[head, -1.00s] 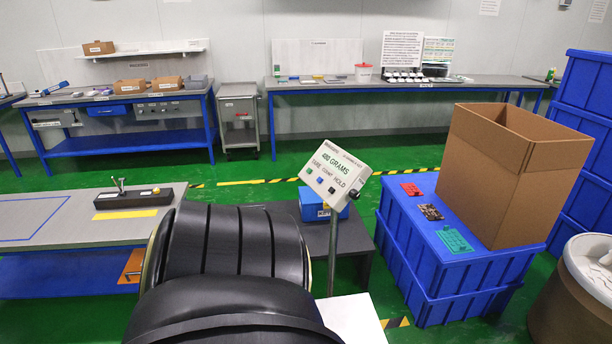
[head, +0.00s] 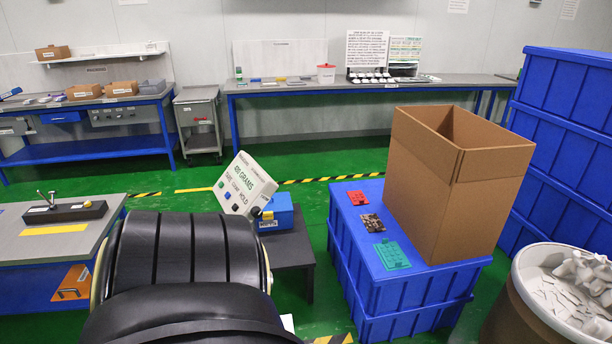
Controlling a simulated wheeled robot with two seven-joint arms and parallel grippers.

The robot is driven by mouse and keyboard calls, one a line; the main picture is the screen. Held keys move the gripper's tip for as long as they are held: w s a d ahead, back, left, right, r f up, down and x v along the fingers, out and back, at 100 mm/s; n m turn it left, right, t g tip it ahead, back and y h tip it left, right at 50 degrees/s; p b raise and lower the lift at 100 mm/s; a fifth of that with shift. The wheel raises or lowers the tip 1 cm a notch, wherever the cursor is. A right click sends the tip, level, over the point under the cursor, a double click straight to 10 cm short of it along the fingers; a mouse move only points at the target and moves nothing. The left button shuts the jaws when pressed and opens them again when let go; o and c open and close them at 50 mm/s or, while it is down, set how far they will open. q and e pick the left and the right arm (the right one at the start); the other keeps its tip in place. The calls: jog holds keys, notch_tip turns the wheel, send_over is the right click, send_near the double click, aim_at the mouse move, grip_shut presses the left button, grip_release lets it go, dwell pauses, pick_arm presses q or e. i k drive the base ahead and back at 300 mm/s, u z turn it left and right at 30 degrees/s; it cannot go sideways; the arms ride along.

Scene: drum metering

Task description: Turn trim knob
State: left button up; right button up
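The tilted white scale display (head: 246,186) stands beyond the black drum in the middle. It shows a green grams reading, with several coloured buttons below. A small black knob (head: 256,212) sits at its lower right edge. A black control box (head: 65,212) with a small upright lever (head: 47,199) and a small light-coloured part lies on the grey bench at left. No label shows which knob is the trim knob. The large black ribbed drum (head: 185,250) fills the lower middle and hides the display's post. Neither of my grippers is in view.
Blue crates (head: 355,270) carry an open cardboard box (head: 448,185) and red, patterned and green cards. A bin of pale scraps (head: 560,290) stands at lower right. A blue box (head: 277,214) sits on a dark low table behind the drum. Green floor (head: 310,165) is open behind it.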

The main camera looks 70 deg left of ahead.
aim_at(256, 212)
jog(key=i, duration=1.8)
jog(key=u, duration=2.6)
jog(key=i, duration=1.3)
jog(key=u, duration=0.15)
